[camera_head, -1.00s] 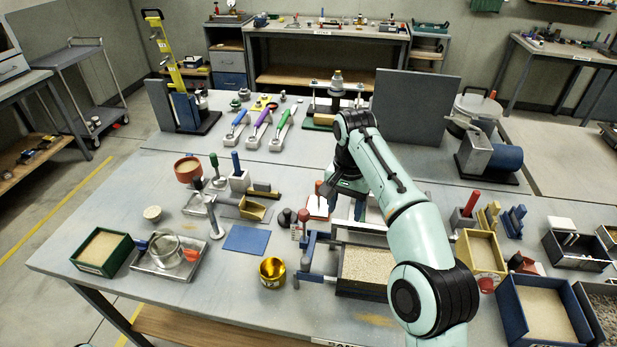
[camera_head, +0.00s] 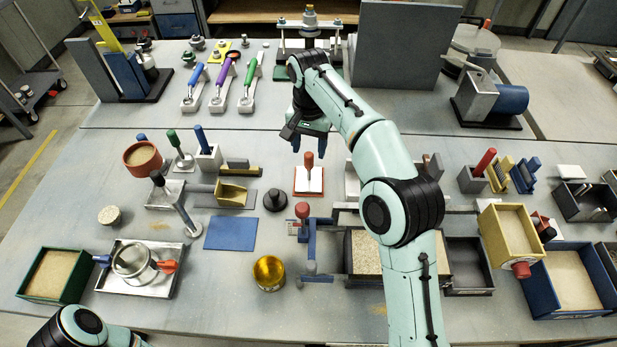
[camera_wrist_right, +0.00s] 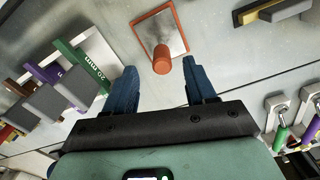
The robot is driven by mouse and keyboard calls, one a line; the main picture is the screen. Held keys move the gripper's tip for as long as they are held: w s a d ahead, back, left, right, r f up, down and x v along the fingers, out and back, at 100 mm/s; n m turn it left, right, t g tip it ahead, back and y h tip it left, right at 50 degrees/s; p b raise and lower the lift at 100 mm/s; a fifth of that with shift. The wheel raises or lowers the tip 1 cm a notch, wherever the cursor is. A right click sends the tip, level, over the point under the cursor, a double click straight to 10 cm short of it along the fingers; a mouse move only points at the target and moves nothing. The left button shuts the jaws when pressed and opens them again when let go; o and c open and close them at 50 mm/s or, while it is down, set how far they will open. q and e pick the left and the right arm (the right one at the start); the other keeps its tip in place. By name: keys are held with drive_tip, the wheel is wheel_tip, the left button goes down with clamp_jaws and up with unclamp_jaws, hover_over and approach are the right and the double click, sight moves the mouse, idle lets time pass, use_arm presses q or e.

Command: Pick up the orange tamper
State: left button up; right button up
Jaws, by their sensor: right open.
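The orange tamper (camera_head: 309,178) stands upright on the table, an orange-red handle on a pale square plate with an orange rim. My right gripper (camera_head: 304,143) is open and empty, held above the table and just beyond the tamper in the head view. In the right wrist view, the tamper's orange handle (camera_wrist_right: 162,60) shows between and a little ahead of the two blue fingertips (camera_wrist_right: 159,72), with clear space on both sides. It does not look touched. Of my left arm only a link shows at the bottom left of the head view; its gripper is out of view.
A black knob-topped weight (camera_head: 275,199) stands left of the tamper, and a blue stand with a red knob (camera_head: 303,210) is in front. A blue mat (camera_head: 230,233) and a gold cup (camera_head: 268,272) are front left.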

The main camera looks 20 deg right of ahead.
sight(309, 162)
drive_tip(key=shift+w+f, duration=0.15)
drive_tip(key=shift+f, duration=0.65)
wheel_tip(309, 162, down, 5)
drive_tip(key=shift+f+b, duration=0.1)
drive_tip(key=shift+b, duration=0.85)
clamp_jaws()
